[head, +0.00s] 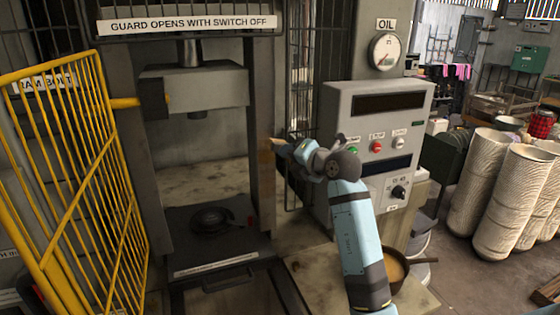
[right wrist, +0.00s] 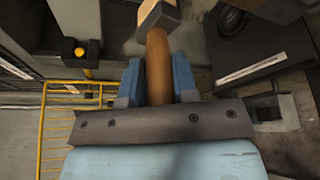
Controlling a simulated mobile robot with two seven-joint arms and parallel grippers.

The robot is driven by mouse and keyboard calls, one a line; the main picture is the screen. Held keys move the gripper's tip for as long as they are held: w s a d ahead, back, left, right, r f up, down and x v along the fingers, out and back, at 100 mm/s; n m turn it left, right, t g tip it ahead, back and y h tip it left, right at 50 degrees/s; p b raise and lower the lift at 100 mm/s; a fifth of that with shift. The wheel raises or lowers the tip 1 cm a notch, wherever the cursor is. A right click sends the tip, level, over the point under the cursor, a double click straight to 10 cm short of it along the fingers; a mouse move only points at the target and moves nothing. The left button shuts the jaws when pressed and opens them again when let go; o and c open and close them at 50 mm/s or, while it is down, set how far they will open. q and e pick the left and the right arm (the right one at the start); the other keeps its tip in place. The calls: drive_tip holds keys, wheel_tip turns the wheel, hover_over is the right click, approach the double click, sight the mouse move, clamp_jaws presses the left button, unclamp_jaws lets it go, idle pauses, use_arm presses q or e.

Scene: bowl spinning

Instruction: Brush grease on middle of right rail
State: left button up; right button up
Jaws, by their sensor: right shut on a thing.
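My right gripper (head: 284,147) is shut on the wooden handle of a brush (right wrist: 157,65). The right wrist view shows the handle between the blue fingers (right wrist: 157,88), with the wider brush head pointing away from them. In the head view the gripper is beside the right upright, or rail (head: 262,110), of the press, at about mid height. A brownish patch shows on that rail near the gripper. The brush tip is too small to tell whether it touches the rail. A pan of yellow-brown stuff (head: 394,272) stands at the lower right, partly behind my right arm. My left gripper is out of view.
The yellow guard gate (head: 75,165) stands open at the left. The press head (head: 195,88) hangs over a dark bed with a round black piece (head: 211,220). A grey control box (head: 375,125) stands close right of the gripper. Stacked pale bowls (head: 500,190) stand far right.

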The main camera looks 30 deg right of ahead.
sight(278, 140)
idle(0.3)
drive_tip(key=shift+w+d, duration=0.25)
drive_tip(key=shift+w, duration=0.85)
drive_tip(key=shift+w+d, duration=0.3)
drive_tip(key=shift+w, duration=0.8)
drive_tip(key=shift+w+d, duration=0.25)
drive_tip(key=shift+w, duration=0.85)
drive_tip(key=shift+w+d, duration=0.2)
drive_tip(key=shift+w, duration=0.75)
wheel_tip(278, 140, down, 21)
idle(2.6)
